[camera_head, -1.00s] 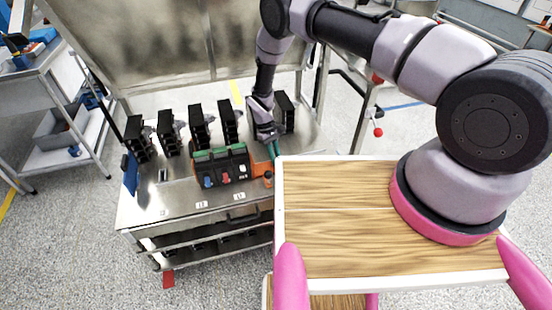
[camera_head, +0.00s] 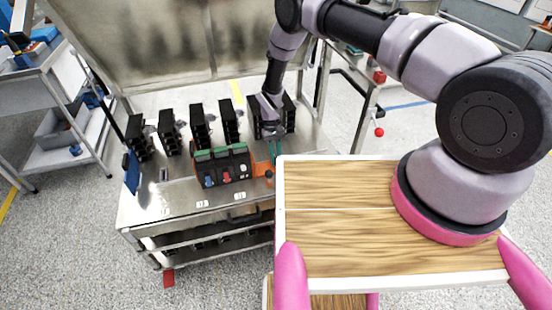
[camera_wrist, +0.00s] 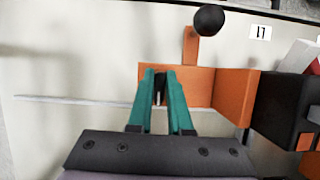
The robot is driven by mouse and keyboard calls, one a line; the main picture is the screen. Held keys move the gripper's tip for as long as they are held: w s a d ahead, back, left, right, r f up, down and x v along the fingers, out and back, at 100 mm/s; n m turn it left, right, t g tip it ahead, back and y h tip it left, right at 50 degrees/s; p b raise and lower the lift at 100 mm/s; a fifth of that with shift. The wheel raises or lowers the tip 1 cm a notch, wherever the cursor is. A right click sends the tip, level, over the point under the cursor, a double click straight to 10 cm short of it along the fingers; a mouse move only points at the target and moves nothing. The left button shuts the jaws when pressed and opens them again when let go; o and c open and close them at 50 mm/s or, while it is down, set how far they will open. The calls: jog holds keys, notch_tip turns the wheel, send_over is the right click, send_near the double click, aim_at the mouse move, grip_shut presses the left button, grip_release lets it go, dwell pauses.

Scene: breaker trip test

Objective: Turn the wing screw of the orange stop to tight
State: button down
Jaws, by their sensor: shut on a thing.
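The orange stop (camera_head: 261,169) is on the steel bench at the right end of the row of dark modules. In the wrist view the orange stop (camera_wrist: 234,92) shows its flat face, with an orange arm and black ball (camera_wrist: 208,20) beyond it. My gripper (camera_wrist: 161,76) has green fingers nearly together at the stop's left part. A small dark piece, seemingly the wing screw (camera_wrist: 160,88), sits between the fingers and is mostly hidden by them. In the head view my gripper (camera_head: 276,154) points down beside the stop. The screw's angle cannot be read.
Dark modules with green tops (camera_head: 221,153) stand left of the stop. Several tall black blocks (camera_head: 199,124) line the back of the bench. A thin metal rail (camera_wrist: 75,100) runs left from the stop. A wood-topped surface (camera_head: 340,183) is at the front right.

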jog(key=c, duration=0.8)
grip_release()
jog(key=shift+c, duration=0.2)
jog(key=v, duration=1)
jog(key=shift+w+r, duration=0.2)
jog(key=shift+r, duration=0.1)
jog(key=shift+s, duration=0.1)
